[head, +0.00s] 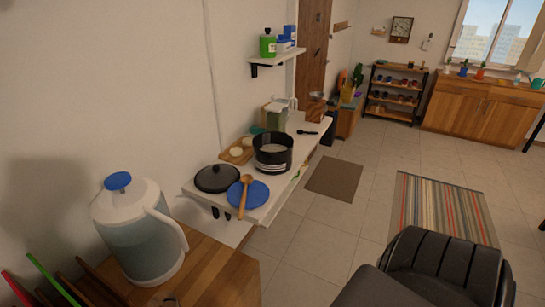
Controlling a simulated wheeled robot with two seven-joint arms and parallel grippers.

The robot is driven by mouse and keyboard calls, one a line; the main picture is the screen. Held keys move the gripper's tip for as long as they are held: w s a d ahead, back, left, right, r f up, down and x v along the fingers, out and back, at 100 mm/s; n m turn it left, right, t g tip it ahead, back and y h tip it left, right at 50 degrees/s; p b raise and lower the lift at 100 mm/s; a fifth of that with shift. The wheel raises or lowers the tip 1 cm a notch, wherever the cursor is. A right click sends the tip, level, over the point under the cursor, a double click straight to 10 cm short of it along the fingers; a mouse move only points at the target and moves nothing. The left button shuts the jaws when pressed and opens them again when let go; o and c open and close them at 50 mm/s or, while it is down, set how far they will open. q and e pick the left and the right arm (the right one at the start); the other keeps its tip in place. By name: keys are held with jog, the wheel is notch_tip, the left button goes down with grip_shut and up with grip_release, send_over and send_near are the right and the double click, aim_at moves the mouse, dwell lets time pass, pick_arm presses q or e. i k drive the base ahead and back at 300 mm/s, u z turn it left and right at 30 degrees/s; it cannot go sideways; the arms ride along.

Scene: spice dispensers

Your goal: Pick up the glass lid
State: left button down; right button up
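A round dark lid with a black knob (217,178) lies on the white wall shelf (267,208), at its near left end. It looks like the glass lid, though I cannot make out clear glass at this distance. A black open pot (272,158) stands behind it to the right. A blue plate (254,195) with a wooden spoon (244,191) across it lies close to the lid's right side. Neither of my grippers is in view.
A large jug with a blue cap (140,230) stands on a wooden surface (222,280) in front. A wooden board (237,151) and jars are farther along the shelf. A dark ribbed shape (445,268), apparently a chair, fills the lower right.

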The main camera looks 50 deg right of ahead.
aim_at(216, 178)
jog(key=k, duration=0.5)
jog(key=z, duration=2.1)
jog(key=i, duration=2.65)
jog(key=u, duration=3.05)
